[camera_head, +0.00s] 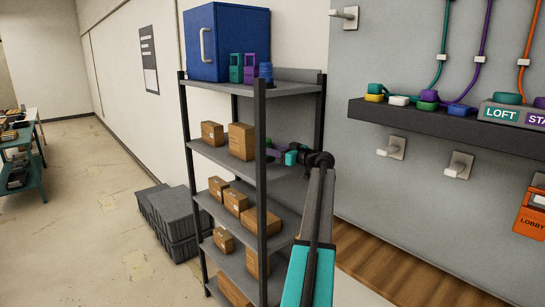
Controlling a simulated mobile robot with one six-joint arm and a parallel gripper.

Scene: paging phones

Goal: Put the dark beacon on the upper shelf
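A grey metal rack with dark posts stands mid-picture. Its upper shelf (290,75) carries a blue cabinet (228,42), a teal item (236,67), a purple item (250,68) and a blue round stack (266,72). My arm reaches up from the bottom. My gripper (273,149) is at the rack's right side, below the upper shelf and around the height of the second board. A rack post partly hides it. Small green and dark parts show at its tip; I cannot tell whether it holds anything. I cannot pick out the dark beacon with certainty.
Cardboard boxes (241,141) fill several lower boards. Grey crates (170,222) stand left of the rack. A dark wall ledge (450,134) at right carries several coloured pucks. An orange LOBBY phone (531,214) hangs at far right. The upper shelf's front right is bare.

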